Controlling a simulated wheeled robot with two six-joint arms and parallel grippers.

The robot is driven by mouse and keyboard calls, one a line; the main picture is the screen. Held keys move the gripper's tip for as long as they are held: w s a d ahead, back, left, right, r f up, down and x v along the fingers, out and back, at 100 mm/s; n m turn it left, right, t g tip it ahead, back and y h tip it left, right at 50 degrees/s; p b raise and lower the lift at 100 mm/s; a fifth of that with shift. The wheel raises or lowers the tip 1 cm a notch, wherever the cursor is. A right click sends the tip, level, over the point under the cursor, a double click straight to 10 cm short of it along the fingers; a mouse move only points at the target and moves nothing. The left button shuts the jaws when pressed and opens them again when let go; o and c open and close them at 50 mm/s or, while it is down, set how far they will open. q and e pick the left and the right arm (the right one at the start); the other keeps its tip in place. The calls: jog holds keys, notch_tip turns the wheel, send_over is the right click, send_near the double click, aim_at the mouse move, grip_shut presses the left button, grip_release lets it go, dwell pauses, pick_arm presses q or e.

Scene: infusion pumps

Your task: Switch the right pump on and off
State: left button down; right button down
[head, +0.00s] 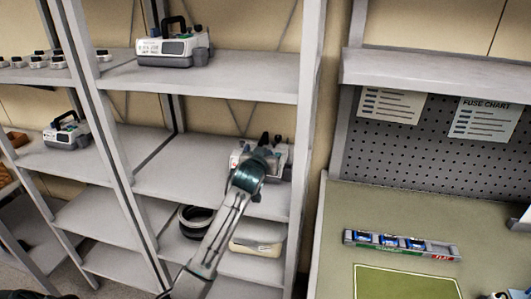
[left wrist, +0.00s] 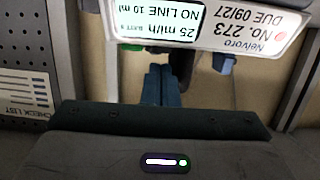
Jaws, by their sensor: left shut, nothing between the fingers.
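A white-and-grey pump (head: 280,157) stands on the middle shelf, partly hidden behind my left gripper (head: 264,146). The left arm reaches up to it from the lower part of the head view. In the left wrist view the pump (left wrist: 262,22) shows upside down at the top, with a lit screen (left wrist: 165,20) reading "25 ml/h" and "NO LINE", and a label "No. 273". My left gripper (left wrist: 161,85) is shut and empty, its blue fingers pointing at the pump's edge. I cannot tell whether they touch it. Its switch cannot be made out. My right gripper is not in view.
Another pump (head: 172,48) stands on the upper shelf (head: 230,80), and one more (head: 67,132) on the left rack. Below are a dark round coil (head: 195,220) and a pale item (head: 257,245). The rack post (head: 308,130) stands close right of the arm.

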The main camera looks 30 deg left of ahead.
pick_arm(q)
jog(key=shift+f, duration=0.3)
